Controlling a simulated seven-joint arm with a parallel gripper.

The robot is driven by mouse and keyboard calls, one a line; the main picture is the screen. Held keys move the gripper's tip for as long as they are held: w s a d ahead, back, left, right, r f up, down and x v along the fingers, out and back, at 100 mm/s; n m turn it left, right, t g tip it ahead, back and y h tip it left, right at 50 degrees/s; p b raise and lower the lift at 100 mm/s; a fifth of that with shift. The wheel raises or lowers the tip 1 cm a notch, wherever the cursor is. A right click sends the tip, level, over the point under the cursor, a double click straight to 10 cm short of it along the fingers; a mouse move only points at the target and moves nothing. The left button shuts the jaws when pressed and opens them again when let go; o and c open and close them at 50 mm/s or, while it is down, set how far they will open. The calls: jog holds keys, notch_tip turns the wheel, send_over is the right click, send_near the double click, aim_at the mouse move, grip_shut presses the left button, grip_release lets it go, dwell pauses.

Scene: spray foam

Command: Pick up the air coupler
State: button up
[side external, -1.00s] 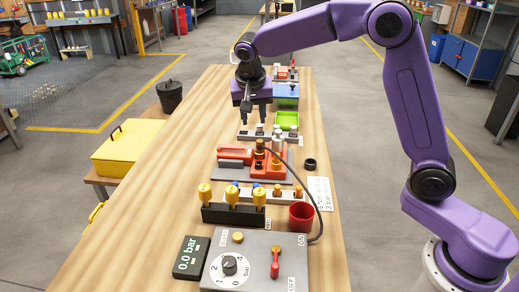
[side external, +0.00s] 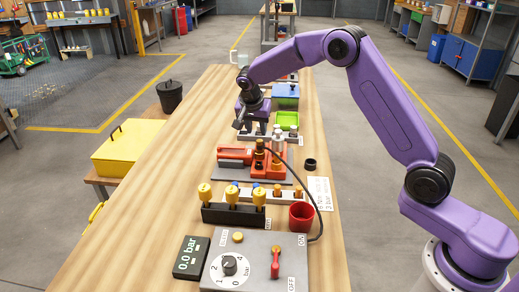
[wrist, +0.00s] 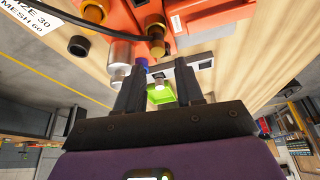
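My gripper (side external: 257,128) points down over the grey rack (side external: 292,139) beyond the red fixture. In the wrist view its two fingers (wrist: 160,72) are apart, with part of the rack (wrist: 200,66) showing between and beyond them. I see nothing clamped between them. A silver cylinder (side external: 277,134) stands to the right of the fingers and shows left of them in the wrist view (wrist: 120,52). A brass fitting (side external: 259,147) with a black hose stands on the red fixture (side external: 236,155). I cannot tell which fitting is the air coupler. The fingers hide part of the rack.
A green tray (side external: 287,118) and a blue box (side external: 285,101) lie behind the rack. The bench's left side is clear.

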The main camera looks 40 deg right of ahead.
aim_at(259, 140)
jog(key=shift+s+x, duration=0.2)
jog(key=shift+x, duration=3.6)
grip_shut()
